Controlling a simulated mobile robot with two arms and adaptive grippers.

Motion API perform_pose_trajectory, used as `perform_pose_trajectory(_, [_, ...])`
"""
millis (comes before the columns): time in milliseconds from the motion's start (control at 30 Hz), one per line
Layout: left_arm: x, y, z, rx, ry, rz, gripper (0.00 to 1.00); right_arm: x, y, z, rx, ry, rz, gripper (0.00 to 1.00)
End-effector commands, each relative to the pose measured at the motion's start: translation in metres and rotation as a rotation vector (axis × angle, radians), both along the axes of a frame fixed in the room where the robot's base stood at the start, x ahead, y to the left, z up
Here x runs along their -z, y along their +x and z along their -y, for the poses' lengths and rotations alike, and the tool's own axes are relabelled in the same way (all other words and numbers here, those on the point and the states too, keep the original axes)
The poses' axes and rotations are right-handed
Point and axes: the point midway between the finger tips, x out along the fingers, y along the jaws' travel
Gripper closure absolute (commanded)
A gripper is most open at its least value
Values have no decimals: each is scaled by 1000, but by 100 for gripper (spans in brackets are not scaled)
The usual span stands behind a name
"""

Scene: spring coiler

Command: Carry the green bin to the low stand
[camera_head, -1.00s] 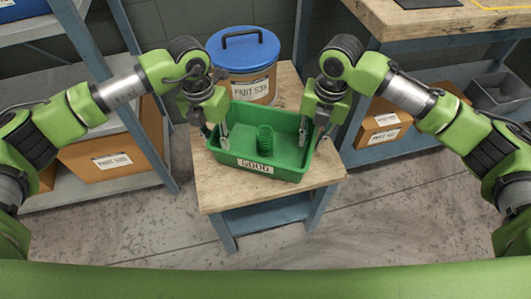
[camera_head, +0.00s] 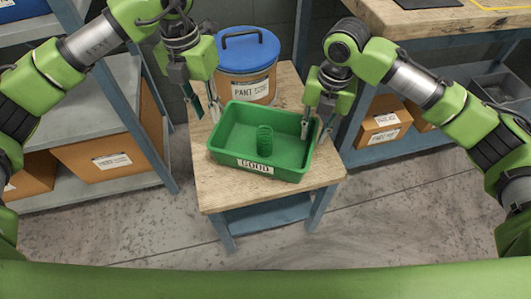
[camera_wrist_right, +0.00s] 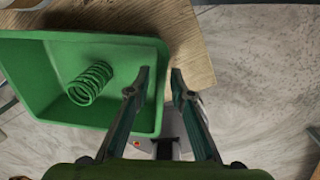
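The green bin (camera_head: 225,150), labelled GOOD, rests upright on the wooden top of the low stand (camera_head: 222,194). A green spring (camera_head: 265,140) stands inside it, and the spring also shows in the right wrist view (camera_wrist_right: 90,83). My left gripper (camera_head: 205,112) is open and empty, above and apart from the bin's left side. My right gripper (camera_head: 314,132) is open at the bin's right wall, one finger inside and one outside. In the right wrist view its fingers (camera_wrist_right: 162,72) are spread beside the rim of the bin (camera_wrist_right: 160,110), with a visible gap.
A tan drum with a blue lid (camera_head: 248,78) stands on the stand behind the bin. A shelf with cardboard boxes (camera_head: 108,160) is at the left. A workbench (camera_head: 420,22) with boxes and a grey bin below is at the right. The floor in front is clear.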

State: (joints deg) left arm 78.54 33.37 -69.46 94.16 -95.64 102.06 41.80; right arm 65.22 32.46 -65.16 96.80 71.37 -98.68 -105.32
Motion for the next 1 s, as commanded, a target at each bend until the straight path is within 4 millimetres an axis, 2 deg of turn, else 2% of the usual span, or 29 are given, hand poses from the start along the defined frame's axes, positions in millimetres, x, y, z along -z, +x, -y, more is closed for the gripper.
perform_pose_trajectory(33, [0,0,0,0,0,0,79,-13,1,1,0,0,5,79])
perform_pose_trajectory(200, [0,0,0,0,0,0,79,-50,0,3,1,1,4,79])
perform_pose_trajectory(400, [0,0,0,0,0,0,79,-78,-1,5,1,-1,2,79])
perform_pose_trajectory(600, [0,0,0,0,0,0,79,-88,-2,6,0,0,0,79])
perform_pose_trajectory(867, [0,0,0,0,0,0,79,-88,-2,6,1,0,0,79])
perform_pose_trajectory(1000, [1,0,-8,-1,0,1,79,-87,-2,6,1,0,0,79])
